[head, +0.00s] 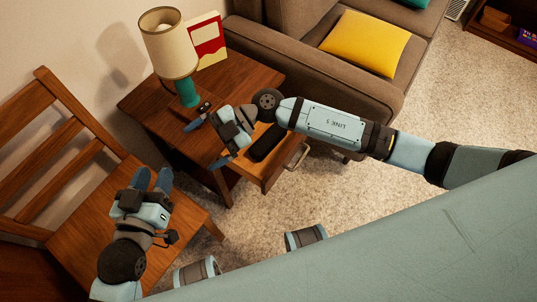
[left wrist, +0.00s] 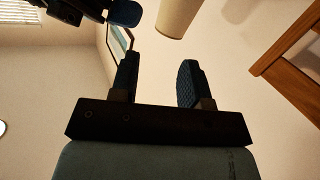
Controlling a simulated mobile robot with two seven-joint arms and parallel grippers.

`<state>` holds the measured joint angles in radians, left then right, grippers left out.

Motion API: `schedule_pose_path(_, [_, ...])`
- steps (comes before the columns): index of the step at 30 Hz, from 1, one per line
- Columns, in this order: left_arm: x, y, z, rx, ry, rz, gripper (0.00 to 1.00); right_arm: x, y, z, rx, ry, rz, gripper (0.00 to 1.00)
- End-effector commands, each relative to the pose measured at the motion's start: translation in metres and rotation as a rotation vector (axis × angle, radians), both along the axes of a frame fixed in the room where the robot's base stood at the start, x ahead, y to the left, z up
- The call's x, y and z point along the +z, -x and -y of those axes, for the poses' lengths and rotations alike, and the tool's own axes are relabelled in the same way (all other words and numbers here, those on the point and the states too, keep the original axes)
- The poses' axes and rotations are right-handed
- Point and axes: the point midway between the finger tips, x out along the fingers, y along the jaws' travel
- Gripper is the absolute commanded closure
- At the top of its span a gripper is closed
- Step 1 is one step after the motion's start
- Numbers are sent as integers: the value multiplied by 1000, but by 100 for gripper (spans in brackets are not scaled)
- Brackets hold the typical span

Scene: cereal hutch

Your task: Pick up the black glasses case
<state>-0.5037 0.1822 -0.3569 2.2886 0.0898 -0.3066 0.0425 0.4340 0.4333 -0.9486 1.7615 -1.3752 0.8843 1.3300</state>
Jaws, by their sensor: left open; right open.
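The black glasses case (head: 266,142) lies in the open drawer (head: 283,166) of the wooden side table. Part of the drawer is hidden by my right arm. My right gripper (head: 209,143) is over the side table's front, left of the case, with its fingers spread and nothing between them. My left gripper (head: 152,180) is above the wooden chair seat, well left of the case, open and empty. Its two separated fingers also show in the left wrist view (left wrist: 158,80), where the case is not visible.
A lamp (head: 168,45) and a red and white box (head: 207,42) stand on the side table (head: 145,103). A wooden chair (head: 85,205) is at the left. A brown sofa with a yellow cushion (head: 365,43) is behind. Carpet (head: 345,195) is open at the right.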

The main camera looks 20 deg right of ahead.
Motion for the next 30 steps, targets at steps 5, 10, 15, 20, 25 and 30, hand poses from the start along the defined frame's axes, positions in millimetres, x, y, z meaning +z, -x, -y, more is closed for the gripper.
schedule_pose_path(5, [-30, 2, 10, -34, 71, 92, 57, -120, -49, 68, 97, 610, 68, 8])
schedule_pose_path(10, [-33, 7, 16, -58, 121, 149, 57, -160, -104, 145, -29, 1072, 102, 8])
schedule_pose_path(15, [-31, 10, 18, -71, 145, 175, 57, -163, -133, 188, -148, 1288, 119, 8])
schedule_pose_path(20, [-38, 10, 20, -80, 139, 157, 57, -181, -137, 196, -173, 1327, 118, 8])
schedule_pose_path(25, [-56, 9, 21, -94, 116, 107, 57, -216, -137, 196, -171, 1325, 119, 8])
schedule_pose_path(30, [-68, 9, 22, -107, 96, 66, 57, -240, -137, 195, -170, 1323, 119, 8])
